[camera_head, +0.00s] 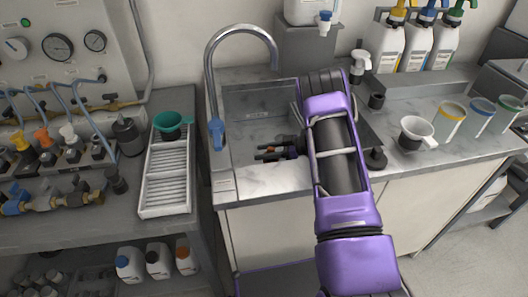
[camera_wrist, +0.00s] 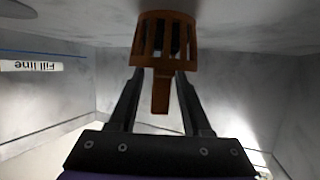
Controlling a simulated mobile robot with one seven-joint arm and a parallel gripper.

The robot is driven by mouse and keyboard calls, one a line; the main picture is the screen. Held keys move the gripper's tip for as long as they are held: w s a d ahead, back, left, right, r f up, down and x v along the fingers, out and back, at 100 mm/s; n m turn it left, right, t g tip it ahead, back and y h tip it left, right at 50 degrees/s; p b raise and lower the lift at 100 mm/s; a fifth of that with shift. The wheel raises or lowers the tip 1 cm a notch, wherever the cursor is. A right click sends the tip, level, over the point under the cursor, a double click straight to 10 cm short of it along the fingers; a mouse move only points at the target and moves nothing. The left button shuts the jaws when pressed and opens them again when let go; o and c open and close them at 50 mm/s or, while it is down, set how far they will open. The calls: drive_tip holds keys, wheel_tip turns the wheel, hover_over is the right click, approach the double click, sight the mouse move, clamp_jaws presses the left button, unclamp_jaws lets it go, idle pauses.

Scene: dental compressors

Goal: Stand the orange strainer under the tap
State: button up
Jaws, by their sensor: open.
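The orange strainer (camera_wrist: 150,58) shows in the wrist view at the top centre, a slotted basket with a flat handle (camera_wrist: 160,95) pointing toward my palm. My gripper (camera_wrist: 160,76) is open, with one finger on each side of the handle and visible gaps beside it. In the head view my gripper (camera_head: 266,153) reaches into the sink (camera_head: 250,103), and the strainer is not clear there. The tap (camera_head: 240,33) arches over the sink from its left edge. I cannot tell whether the strainer rests on the basin floor.
A white ribbed tray (camera_head: 166,180) with a green funnel (camera_head: 170,122) stands left of the sink. A white funnel (camera_head: 416,130) and several cups stand on the right counter. A "Fill line" label (camera_wrist: 30,66) is on the basin wall. My arm hides the sink's right side.

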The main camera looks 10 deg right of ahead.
drive_tip(key=shift+r, duration=0.2)
drive_tip(key=shift+d+r, duration=0.15)
drive_tip(key=shift+d, duration=0.1)
drive_tip(key=p+v, duration=0.1)
drive_tip(key=v, duration=0.6)
drive_tip(key=shift+s, duration=0.1)
